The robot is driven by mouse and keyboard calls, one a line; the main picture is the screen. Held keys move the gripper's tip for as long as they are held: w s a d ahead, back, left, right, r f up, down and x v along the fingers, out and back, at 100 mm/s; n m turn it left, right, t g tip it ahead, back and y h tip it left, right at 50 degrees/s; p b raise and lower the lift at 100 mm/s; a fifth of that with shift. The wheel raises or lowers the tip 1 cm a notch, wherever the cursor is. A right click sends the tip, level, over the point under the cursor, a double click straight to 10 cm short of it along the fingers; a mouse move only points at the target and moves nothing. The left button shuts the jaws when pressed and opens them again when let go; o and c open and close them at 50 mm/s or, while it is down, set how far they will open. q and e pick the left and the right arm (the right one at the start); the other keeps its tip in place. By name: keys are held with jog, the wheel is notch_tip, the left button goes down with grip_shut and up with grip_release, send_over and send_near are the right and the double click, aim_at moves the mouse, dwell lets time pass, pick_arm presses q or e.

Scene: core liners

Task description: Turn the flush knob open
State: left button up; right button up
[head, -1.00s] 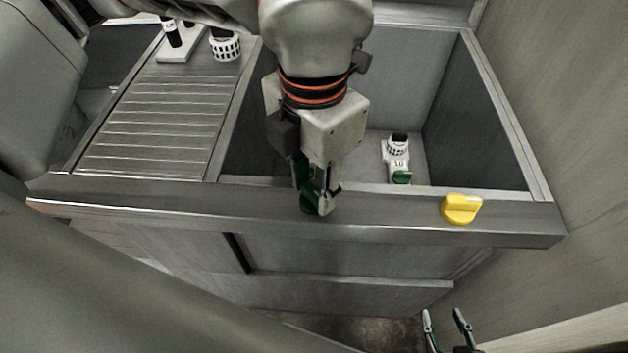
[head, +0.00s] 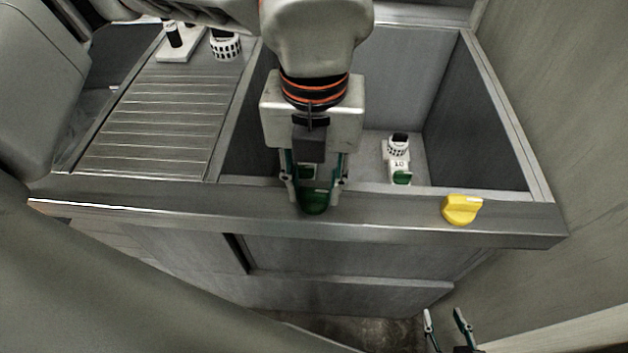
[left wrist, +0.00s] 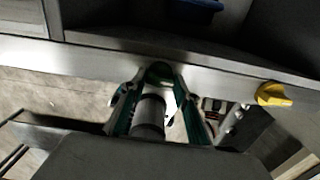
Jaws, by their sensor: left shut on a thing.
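A green knob (head: 314,207) sits on the front rail of the metal sink unit, left of a yellow knob (head: 461,209) on the same rail. My left gripper (head: 314,190) reaches down from above and is shut on the green knob, one finger on each side. The left wrist view also shows the green knob (left wrist: 160,72) between the fingertips and the yellow knob (left wrist: 272,94) to the right. The fingers and palm hide part of the green knob. My right gripper (head: 447,318) is at the bottom right, low in front of the unit, with its fingers apart and empty.
The unit has an open basin (head: 478,120) behind the rail, with a white fitting (head: 398,160) with a green part inside. A ribbed drainboard (head: 160,115) lies at left, with black-and-white items (head: 226,46) at its back. A wall (head: 570,110) stands close on the right.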

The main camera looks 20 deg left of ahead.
aim_at(314, 191)
pick_arm(q)
jog(key=shift+n, duration=0.3)
jog(key=o, duration=1.1)
jog(key=shift+r, duration=0.1)
notch_tip(314, 191, up, 12)
dwell(0.5)
